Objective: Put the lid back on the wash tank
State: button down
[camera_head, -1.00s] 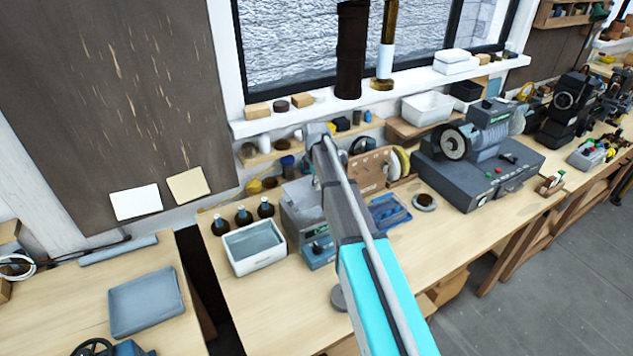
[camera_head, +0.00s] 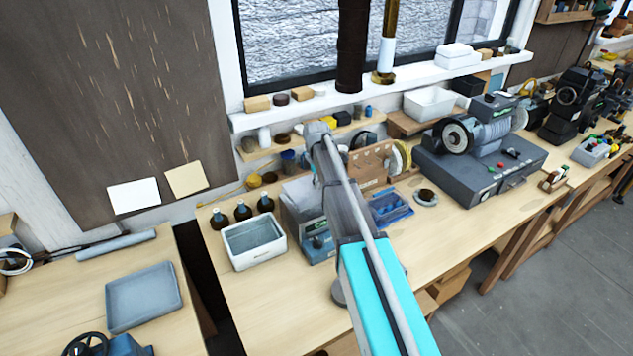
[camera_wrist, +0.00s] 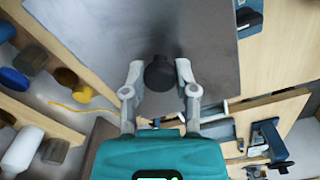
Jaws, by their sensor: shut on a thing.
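A flat grey metal lid (camera_wrist: 215,50) fills the upper middle of the wrist view, with a round black knob (camera_wrist: 158,79) on it. My gripper (camera_wrist: 160,71) is shut on the knob, one finger on each side. In the head view my arm covers the gripper. A grey box with a blue front (camera_head: 317,246), which looks like the wash tank, stands on the bench partly behind my arm. Its top is largely hidden, so I cannot tell whether the lid touches it or is above it.
A white tub (camera_head: 247,259) and several dark bottles (camera_head: 241,211) stand left of the box. A blue tray (camera_head: 390,209) and a grinder-like machine (camera_head: 470,165) are to the right. A shelf with jars (camera_wrist: 60,120) is close on the left in the wrist view.

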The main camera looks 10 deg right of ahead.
aim_at(316, 191)
jog(key=shift+f, duration=0.15)
jog(key=shift+f+b, duration=1.9)
jog(key=shift+b, duration=0.15)
jog(key=shift+f, duration=0.25)
jog(key=shift+c, duration=1.5)
grip_release()
jog(key=shift+r, duration=0.15)
